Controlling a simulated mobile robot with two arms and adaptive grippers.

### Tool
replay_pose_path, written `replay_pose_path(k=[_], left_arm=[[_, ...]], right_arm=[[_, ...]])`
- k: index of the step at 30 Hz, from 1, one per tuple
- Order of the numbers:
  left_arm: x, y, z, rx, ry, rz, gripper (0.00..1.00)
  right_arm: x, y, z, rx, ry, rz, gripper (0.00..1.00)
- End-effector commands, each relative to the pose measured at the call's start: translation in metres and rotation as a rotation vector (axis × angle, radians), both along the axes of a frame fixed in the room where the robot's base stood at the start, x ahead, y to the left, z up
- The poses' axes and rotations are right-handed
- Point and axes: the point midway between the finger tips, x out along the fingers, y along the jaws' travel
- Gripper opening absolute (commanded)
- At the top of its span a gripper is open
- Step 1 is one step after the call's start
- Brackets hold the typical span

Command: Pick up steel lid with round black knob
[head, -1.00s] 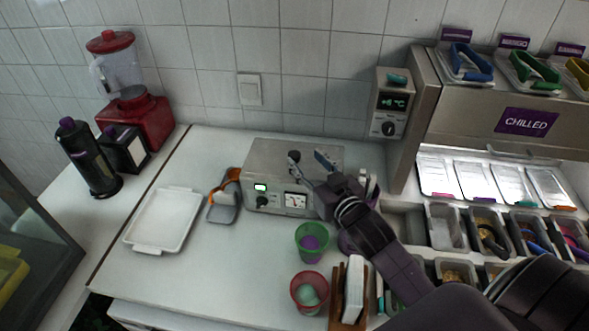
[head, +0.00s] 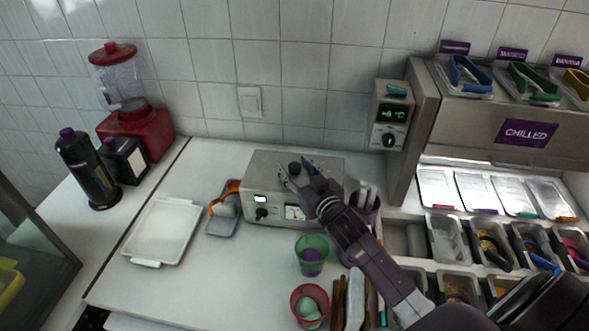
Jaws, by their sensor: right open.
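The steel lid (head: 264,165) is the flat top of the metal box-shaped unit in the middle of the counter. Its round black knob (head: 294,167) stands up near the lid's middle. My right gripper (head: 296,169) is open, with one fingertip on the left of the knob and the other on its right. I cannot tell whether the fingers touch the knob. The gripper and wrist hide the lid's front right part. My left gripper is not in view.
The unit's front (head: 262,209) has a lit display, a dial and a gauge. A grey tray with an orange-handled tool (head: 226,196) lies at its left. Green (head: 311,244) and red (head: 309,293) cups stand in front. A white tray (head: 150,252) lies at left.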

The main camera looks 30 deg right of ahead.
Motion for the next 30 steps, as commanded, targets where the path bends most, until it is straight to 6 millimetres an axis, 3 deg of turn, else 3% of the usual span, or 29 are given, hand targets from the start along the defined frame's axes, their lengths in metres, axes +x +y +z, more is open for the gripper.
replay_pose_path(k=[9,21,30], left_arm=[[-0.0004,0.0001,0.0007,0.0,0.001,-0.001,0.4],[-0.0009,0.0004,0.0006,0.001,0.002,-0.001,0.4],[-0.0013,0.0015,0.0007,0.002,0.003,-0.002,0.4]], right_arm=[[0.0042,0.0003,-0.001,0.0,0.0,0.001,0.45],[0.004,0.0002,-0.0011,0.0,0.0,0.001,0.01],[0.0043,0.0003,0.0009,-0.001,-0.004,0.001,0.0]])
